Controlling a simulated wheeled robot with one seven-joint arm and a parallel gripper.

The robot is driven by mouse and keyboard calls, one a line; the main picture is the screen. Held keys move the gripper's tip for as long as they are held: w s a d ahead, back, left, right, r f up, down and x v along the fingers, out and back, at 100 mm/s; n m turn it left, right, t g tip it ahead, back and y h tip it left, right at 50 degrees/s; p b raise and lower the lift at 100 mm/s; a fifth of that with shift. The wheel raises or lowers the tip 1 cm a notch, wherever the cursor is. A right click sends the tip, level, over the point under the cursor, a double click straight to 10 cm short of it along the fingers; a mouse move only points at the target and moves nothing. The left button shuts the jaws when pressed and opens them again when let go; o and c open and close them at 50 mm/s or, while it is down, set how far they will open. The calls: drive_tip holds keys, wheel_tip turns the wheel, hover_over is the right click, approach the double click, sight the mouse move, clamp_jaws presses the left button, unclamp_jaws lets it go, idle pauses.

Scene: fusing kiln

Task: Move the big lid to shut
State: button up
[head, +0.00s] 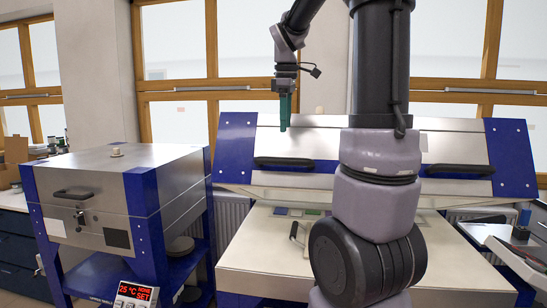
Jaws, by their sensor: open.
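The big lid (455,148) belongs to the large kiln in the middle and right. It is raised and tilted back behind the kiln bed (260,250), silver in the middle with blue ends. A left black handle (285,163) and a right black handle (462,170) are on its face. My gripper (284,122), with green fingers, points down in front of the lid's upper left part, above the left handle in the picture. It is open and holds nothing. Its fingers overlap edge-on, and its distance to the lid is unclear. My arm hides the middle of the lid.
A smaller kiln (115,185) with a shut silver lid stands left on a blue frame, with a red-lit controller (135,297) before it. Small coloured pieces (296,212) lie at the bed's back. A bench (515,250) with items stands right. Windows are behind.

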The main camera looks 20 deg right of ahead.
sight(285, 155)
drive_tip(key=shift+n, duration=0.5)
drive_tip(key=f, duration=0.3)
drive_tip(key=w+f, duration=0.1)
drive_tip(key=f, duration=0.3)
drive_tip(key=w+d+f, duration=0.1)
drive_tip(key=f, duration=0.3)
drive_tip(key=shift+w, duration=0.1)
clamp_jaws()
idle(0.7)
